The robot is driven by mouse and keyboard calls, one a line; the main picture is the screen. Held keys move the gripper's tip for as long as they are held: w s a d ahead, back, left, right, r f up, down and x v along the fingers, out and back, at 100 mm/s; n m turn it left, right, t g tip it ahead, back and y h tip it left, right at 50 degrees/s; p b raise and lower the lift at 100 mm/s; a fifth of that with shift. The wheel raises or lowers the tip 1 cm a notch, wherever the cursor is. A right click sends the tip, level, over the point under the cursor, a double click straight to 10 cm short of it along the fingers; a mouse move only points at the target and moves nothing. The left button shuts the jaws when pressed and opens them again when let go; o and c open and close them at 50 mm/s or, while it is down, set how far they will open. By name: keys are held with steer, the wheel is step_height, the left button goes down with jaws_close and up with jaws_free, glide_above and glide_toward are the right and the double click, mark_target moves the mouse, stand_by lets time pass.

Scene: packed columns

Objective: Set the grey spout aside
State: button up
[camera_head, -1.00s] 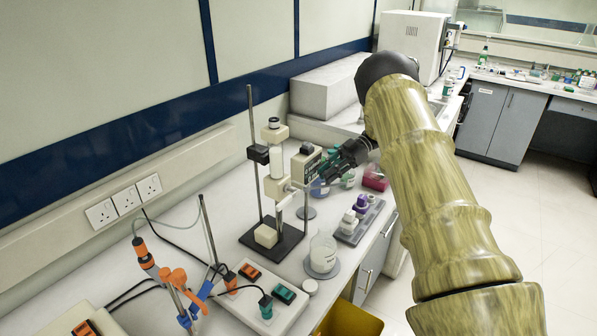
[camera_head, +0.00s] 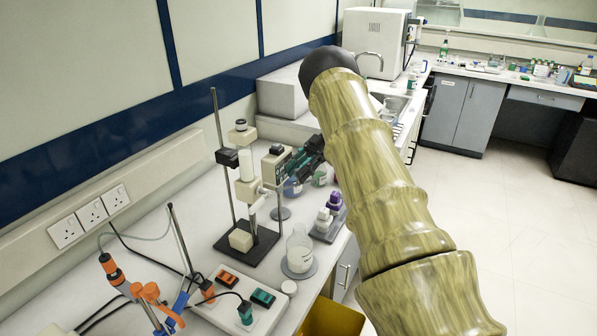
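A stand (camera_head: 250,245) with a dark base holds a pale upright column (camera_head: 247,165) in cream clamps. A small pale grey tapered piece (camera_head: 259,203), which looks like the spout, slants below the lower clamp; it is too small to be sure. My gripper (camera_head: 303,162) is dark and hangs to the right of the stand, near a cream and dark boxed part (camera_head: 275,165). It is apart from the tapered piece. Teal shows at the fingers, but I cannot tell whether that is a thing behind them. The finger opening is not clear.
A flask (camera_head: 300,250) with white contents stands in front. A grey tray (camera_head: 322,237) holds white and purple-topped items. A blue-tinted vessel (camera_head: 292,187) sits below my gripper. An orange-clamped stand (camera_head: 150,292) is at front left. My arm covers the bench's right part.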

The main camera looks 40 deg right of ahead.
steer(key=shift+a, duration=0.2)
steer(key=shift+d, duration=0.25)
steer(key=v, duration=1.1)
steer(key=shift+d+r, duration=0.25)
steer(key=shift+d, duration=0.05)
stand_by(0.5)
